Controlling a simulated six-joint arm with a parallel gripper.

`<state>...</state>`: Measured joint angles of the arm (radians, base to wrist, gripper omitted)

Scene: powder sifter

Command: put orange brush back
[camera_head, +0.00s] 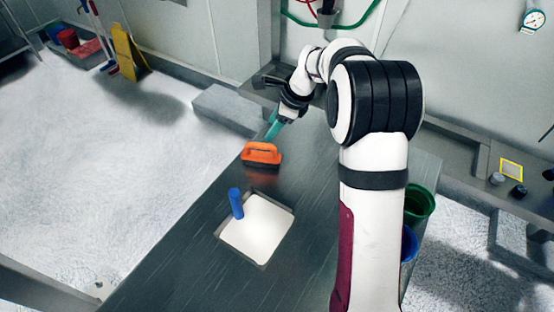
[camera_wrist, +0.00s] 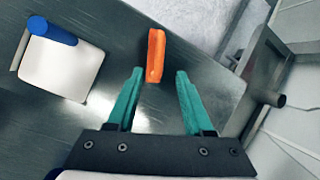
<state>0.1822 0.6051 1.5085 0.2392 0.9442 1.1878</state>
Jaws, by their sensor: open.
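The orange brush (camera_head: 262,153) rests on the dark metal table (camera_head: 180,235), near its far left edge. In the wrist view the brush (camera_wrist: 155,56) shows as a narrow orange bar just beyond the fingertips. My gripper (camera_wrist: 157,73) has two green fingers spread apart with nothing between them. In the head view my gripper (camera_head: 272,132) is right behind the brush, close to it. I cannot tell whether they touch.
Green (camera_head: 418,204) and blue (camera_head: 408,243) bins stand at the table's right side. A grey block (camera_head: 228,108) lies beyond the table's left edge.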

